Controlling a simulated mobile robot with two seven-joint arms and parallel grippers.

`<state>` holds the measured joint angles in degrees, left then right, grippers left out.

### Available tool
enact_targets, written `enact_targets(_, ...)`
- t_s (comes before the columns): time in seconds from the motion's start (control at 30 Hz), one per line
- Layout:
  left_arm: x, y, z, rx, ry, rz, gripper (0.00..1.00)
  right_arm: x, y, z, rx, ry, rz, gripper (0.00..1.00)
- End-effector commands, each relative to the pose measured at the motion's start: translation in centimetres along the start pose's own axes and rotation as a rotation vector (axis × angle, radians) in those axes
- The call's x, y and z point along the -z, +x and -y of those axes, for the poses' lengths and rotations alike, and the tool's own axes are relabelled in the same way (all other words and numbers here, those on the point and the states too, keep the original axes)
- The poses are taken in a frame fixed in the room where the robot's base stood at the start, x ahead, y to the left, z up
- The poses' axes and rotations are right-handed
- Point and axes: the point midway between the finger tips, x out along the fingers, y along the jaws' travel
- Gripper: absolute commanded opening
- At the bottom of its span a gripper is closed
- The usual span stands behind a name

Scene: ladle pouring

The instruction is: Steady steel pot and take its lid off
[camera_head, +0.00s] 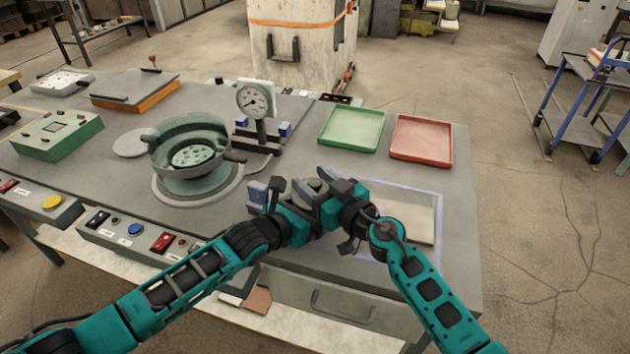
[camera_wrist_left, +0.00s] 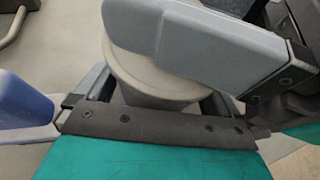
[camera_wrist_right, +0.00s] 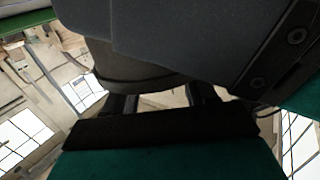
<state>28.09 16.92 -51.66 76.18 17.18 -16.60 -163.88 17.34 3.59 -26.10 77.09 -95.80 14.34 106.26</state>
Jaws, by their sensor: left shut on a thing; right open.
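The steel pot (camera_wrist_left: 150,80) shows in the left wrist view as a round grey body between the fingers of my left gripper (camera_head: 304,203). The left gripper is shut on it from the left side. In the head view the pot is mostly hidden by both grippers; only a small grey top (camera_head: 317,186), perhaps the lid, shows between them. My right gripper (camera_head: 328,190) is open and close above or beside that top, from the right. In the right wrist view a dark rounded surface (camera_wrist_right: 130,72) lies by the fingers; I cannot tell whether it is lid or pot.
A pale panel with a bluish outline (camera_head: 415,212) lies to the right. Behind are a green tray (camera_head: 352,130), a red tray (camera_head: 421,140) and a dial gauge (camera_head: 254,99). A green basin (camera_head: 188,157) stands left.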

Motion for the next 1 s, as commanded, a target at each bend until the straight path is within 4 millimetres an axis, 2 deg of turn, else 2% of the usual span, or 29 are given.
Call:
enact_targets(0.17, -0.06, 0.00, 0.00, 0.000, 0.000, 0.001, 0.42, 0.02, 0.00, 0.01, 0.000, 0.000, 0.000, 0.56)
enact_targets(0.73, -0.06, 0.00, 0.00, 0.000, 0.000, 0.001, 0.42, 0.05, -0.01, 0.00, 0.000, 0.000, -0.001, 0.01)
enact_targets(1.0, -0.07, 0.00, 0.00, 0.000, 0.000, 0.001, 0.42, 0.06, -0.01, -0.01, 0.000, 0.000, -0.001, 0.00)
